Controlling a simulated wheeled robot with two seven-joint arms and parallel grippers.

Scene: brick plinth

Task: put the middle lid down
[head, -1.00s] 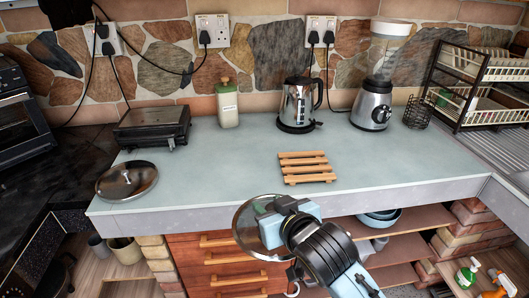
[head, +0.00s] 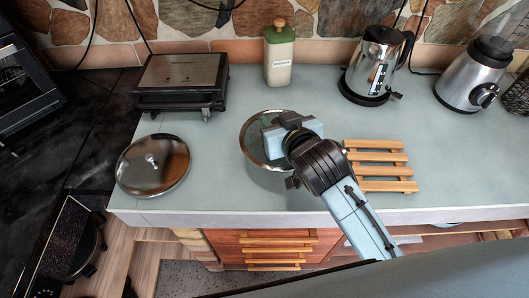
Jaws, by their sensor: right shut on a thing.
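A round glass lid with a metal rim (head: 250,153) is at the middle of the pale counter (head: 300,205), left of the wooden trivet. My right gripper (head: 272,140) is over it and shut on it, hiding its knob and right side. I cannot tell whether the lid touches the counter or is just above it. Another round lid (head: 152,165), with a small knob, lies on the counter at the left. My left gripper is out of view.
A slatted wooden trivet (head: 378,172) lies close to the right of my gripper. A contact grill (head: 181,82), a green-topped canister (head: 279,58), a kettle (head: 374,65) and a blender (head: 474,75) stand along the back.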

